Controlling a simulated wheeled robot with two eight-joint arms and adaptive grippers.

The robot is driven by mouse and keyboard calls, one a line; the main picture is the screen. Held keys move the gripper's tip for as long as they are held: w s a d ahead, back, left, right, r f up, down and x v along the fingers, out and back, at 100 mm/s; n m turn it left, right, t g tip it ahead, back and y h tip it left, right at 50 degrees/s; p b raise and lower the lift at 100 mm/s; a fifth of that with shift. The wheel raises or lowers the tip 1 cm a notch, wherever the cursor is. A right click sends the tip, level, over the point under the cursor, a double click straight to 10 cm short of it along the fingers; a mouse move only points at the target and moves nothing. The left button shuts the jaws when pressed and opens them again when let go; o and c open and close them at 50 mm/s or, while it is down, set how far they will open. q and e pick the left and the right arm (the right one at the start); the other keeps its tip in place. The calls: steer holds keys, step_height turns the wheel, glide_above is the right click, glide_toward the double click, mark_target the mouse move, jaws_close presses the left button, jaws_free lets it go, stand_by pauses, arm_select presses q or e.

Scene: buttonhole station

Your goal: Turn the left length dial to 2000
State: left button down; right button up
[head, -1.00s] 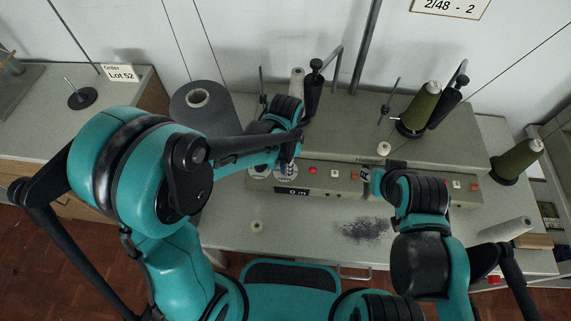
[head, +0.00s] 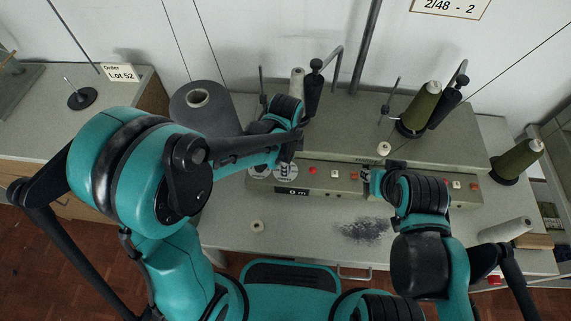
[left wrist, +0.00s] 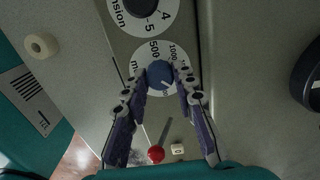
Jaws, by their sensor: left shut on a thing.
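The left length dial (left wrist: 146,53) is a white disc with 500 and 1000 legible in the left wrist view. It also shows on the machine's front panel in the head view (head: 286,171). Its blue knob (left wrist: 159,75) has a light mark towards its lower right side. The 2000 mark cannot be made out. My left gripper (left wrist: 164,77) is shut on the knob, one finger on each side. The fingers hide part of the scale. My right gripper (head: 374,181) is at the panel's middle; its fingers are too small to judge.
A tension dial (left wrist: 139,12) sits beside the length dial. A red button (left wrist: 156,154) and a white 0 button (left wrist: 178,149) are close to my left fingers. A 0 m display (head: 293,191) sits below the dials.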

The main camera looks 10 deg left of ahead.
stand_by(0.3)
arm_select(q)
steer(key=c, duration=1.2)
jaws_free()
step_height(320, 180, up, 12)
steer(key=s+a+r+n+t, duration=0.1)
steer(key=s+a+n+t, duration=0.6)
steer(key=a+n, duration=0.6)
steer(key=s+n, duration=0.1)
steer(key=n, duration=0.4)
steer(key=shift+r, duration=0.25)
